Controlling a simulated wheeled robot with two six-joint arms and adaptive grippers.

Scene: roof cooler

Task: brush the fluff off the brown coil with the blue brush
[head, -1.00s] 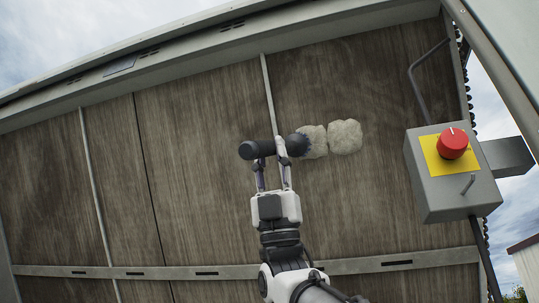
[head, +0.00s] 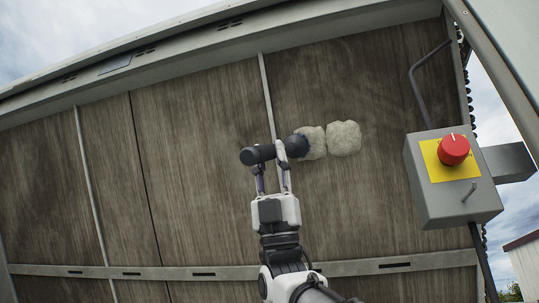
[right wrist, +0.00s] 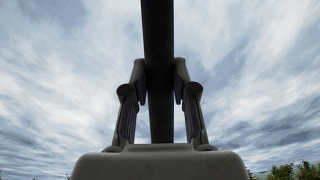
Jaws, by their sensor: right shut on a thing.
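The brown coil (head: 200,150) is a large upright panel of fine brown fins that fills most of the head view. Two pale, woolly clumps of fluff cling to it, one on the right (head: 345,138) and one on the left (head: 316,143). My right gripper (head: 267,154) is shut on the dark handle of the brush (head: 254,155), which lies roughly level. The brush's dark blue head (head: 299,145) is at the left clump and overlaps its left edge; I cannot tell whether it touches. The right wrist view shows the dark handle (right wrist: 158,50) between both fingers. My left gripper is out of view.
A grey control box (head: 450,205) with a red knob (head: 453,149) on a yellow plate juts out right of the fluff. A dark conduit (head: 418,85) rises above it. Grey metal strips and a frame divide and edge the coil. The coil's left side is free.

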